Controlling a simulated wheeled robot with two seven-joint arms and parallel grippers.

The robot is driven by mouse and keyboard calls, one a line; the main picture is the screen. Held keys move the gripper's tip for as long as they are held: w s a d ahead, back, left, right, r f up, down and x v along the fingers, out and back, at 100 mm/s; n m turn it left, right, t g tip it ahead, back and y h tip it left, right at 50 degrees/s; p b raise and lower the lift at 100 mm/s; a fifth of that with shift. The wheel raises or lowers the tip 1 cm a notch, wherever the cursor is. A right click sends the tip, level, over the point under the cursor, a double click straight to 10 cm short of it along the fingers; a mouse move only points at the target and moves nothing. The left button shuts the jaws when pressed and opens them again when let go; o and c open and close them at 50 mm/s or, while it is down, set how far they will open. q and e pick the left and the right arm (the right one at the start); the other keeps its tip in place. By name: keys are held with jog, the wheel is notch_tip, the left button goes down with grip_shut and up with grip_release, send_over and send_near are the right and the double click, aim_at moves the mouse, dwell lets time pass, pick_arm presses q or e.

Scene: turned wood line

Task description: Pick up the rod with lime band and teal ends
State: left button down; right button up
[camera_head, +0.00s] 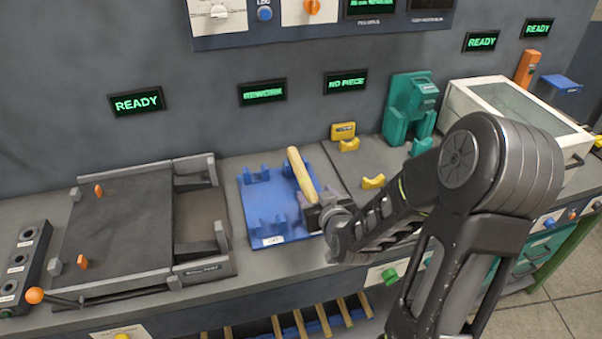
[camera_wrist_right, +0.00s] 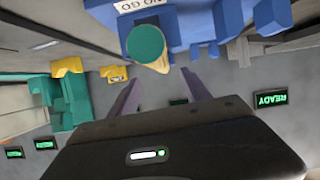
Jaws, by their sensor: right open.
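A pale wooden rod (camera_head: 301,173) lies at the blue cradle tray (camera_head: 256,227), its near end close to my right gripper. In the right wrist view the rod's round teal end (camera_wrist_right: 146,42) faces the camera, with a short length of pale wood behind it. I cannot make out a lime band. My right gripper (camera_head: 318,210) is at the near end of the rod. Its two fingers (camera_wrist_right: 161,92) are apart in the wrist view, with nothing visibly held between them. My left gripper is not in view.
A dark fixture plate (camera_head: 118,225) with orange-tipped stops is left of the tray. Yellow rests (camera_head: 373,182), a teal fixture (camera_head: 408,108) and a white glass-topped box (camera_head: 515,104) stand to the right. Wall panels line the back.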

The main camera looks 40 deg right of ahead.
aim_at(309, 187)
jog(key=shift+s+r, duration=0.1)
jog(key=shift+s, duration=0.1)
jog(key=shift+b+x, duration=0.65)
jog(key=shift+x, duration=0.5)
jog(key=shift+w, duration=0.2)
jog(key=shift+w+d+f+p, duration=0.2)
jog(key=shift+w+f+p, duration=0.15)
jog(key=shift+w, duration=0.25)
jog(key=shift+p+x, duration=0.6)
jog(key=shift+x, duration=1.35)
jog(key=shift+c, duration=0.5)
